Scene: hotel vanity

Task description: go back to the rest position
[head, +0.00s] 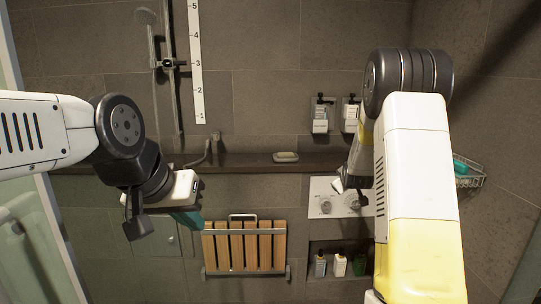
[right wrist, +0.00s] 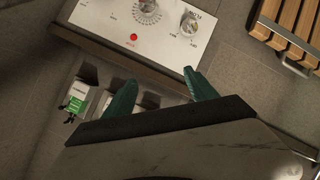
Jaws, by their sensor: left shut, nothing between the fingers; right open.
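My left gripper (head: 188,217) hangs at the left of the head view, its teal fingers low and shut, with nothing seen between them. My right arm reaches up on the right of the head view and hides most of its gripper, which is in front of the wall near the white control panel (head: 322,200). In the right wrist view my right gripper (right wrist: 160,92) shows two teal fingers spread apart with nothing held. They point toward the control panel (right wrist: 170,35), which has knobs and a red light.
A folded wooden slat seat (head: 244,247) is on the wall below the left gripper's right side. Bottles (head: 340,265) stand in a niche. A soap dish (head: 286,157) lies on the ledge (head: 240,163). Two dispensers (head: 320,117) and a corner basket (head: 470,181) are near my right arm.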

